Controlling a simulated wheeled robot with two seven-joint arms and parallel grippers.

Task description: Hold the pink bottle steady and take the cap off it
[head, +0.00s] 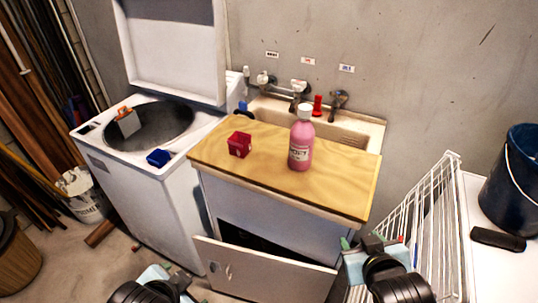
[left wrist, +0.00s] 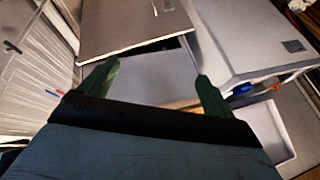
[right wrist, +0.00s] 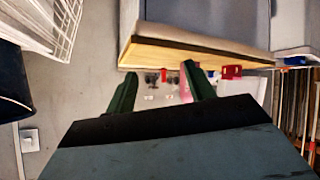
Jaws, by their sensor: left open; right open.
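The pink bottle (head: 301,146) stands upright on the wooden board (head: 345,192), with its white cap (head: 305,111) on top. In the right wrist view a strip of the pink bottle (right wrist: 186,94) shows beside a finger, mostly hidden. My right gripper (head: 368,240) is open and empty, in front of the board's right corner and apart from the bottle. Its fingers also show in the right wrist view (right wrist: 163,82). My left gripper (head: 155,272) is low at the front left, away from the bottle. In the left wrist view (left wrist: 152,85) it is open and empty.
A red box (head: 240,144) stands on the board left of the bottle. A sink (head: 345,130) with taps lies behind. A washer (head: 150,200) with raised lid is left, a white wire rack (head: 425,215) right. A cabinet door (head: 262,268) hangs open below the board.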

